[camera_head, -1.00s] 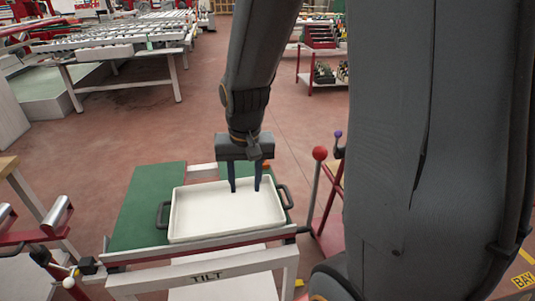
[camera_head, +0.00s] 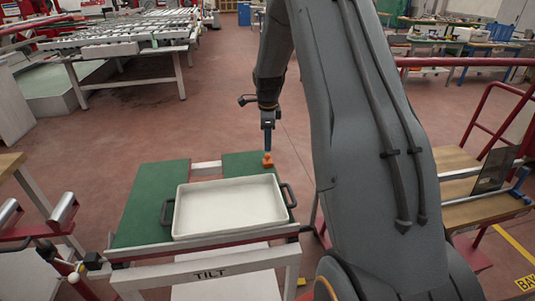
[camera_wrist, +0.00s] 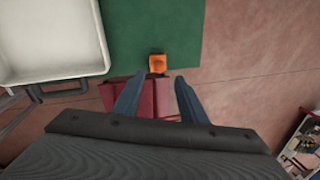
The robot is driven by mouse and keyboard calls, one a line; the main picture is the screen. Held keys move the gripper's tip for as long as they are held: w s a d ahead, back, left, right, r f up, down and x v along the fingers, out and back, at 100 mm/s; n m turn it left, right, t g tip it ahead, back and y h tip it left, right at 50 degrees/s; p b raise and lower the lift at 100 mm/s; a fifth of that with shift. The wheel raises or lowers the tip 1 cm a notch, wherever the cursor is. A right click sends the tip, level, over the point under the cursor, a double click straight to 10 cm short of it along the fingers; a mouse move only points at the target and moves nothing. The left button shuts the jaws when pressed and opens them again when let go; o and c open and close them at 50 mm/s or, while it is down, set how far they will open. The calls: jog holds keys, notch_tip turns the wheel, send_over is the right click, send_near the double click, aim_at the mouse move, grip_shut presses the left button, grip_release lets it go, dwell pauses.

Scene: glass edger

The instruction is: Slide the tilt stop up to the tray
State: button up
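The tilt stop looks to be the small orange block (camera_head: 267,160) on the green tabletop, near its far right edge; it also shows in the wrist view (camera_wrist: 157,64). The white tray (camera_head: 228,207), shallow and empty with dark end handles, lies flat on the green tilt table (camera_head: 140,215). In the wrist view the tray (camera_wrist: 50,42) is left of the block, with green surface between them. My gripper (camera_wrist: 158,78) is open, its two blue fingers apart with the block just beyond their tips. In the head view my gripper (camera_head: 268,150) is right above the block.
The table's white front beam (camera_head: 240,270) reads TILT. A dark red part (camera_wrist: 150,97) lies below the fingers in the wrist view. A red-railed cart with a wooden top (camera_head: 465,205) stands at the right. The floor behind the table is clear.

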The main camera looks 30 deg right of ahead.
aim_at(268, 159)
jog(key=shift+w+d+f+p, duration=0.15)
jog(key=shift+f+p, duration=0.25)
jog(key=shift+f, duration=0.85)
jog(key=shift+w+d+f+p, duration=0.1)
jog(key=shift+w+f+p, duration=0.25)
jog(key=shift+f, duration=0.85)
jog(key=shift+w+d+f+p, duration=0.15)
jog(key=shift+f+p, duration=0.25)
jog(key=shift+f, duration=0.85)
jog(key=shift+a, duration=0.1)
grip_shut()
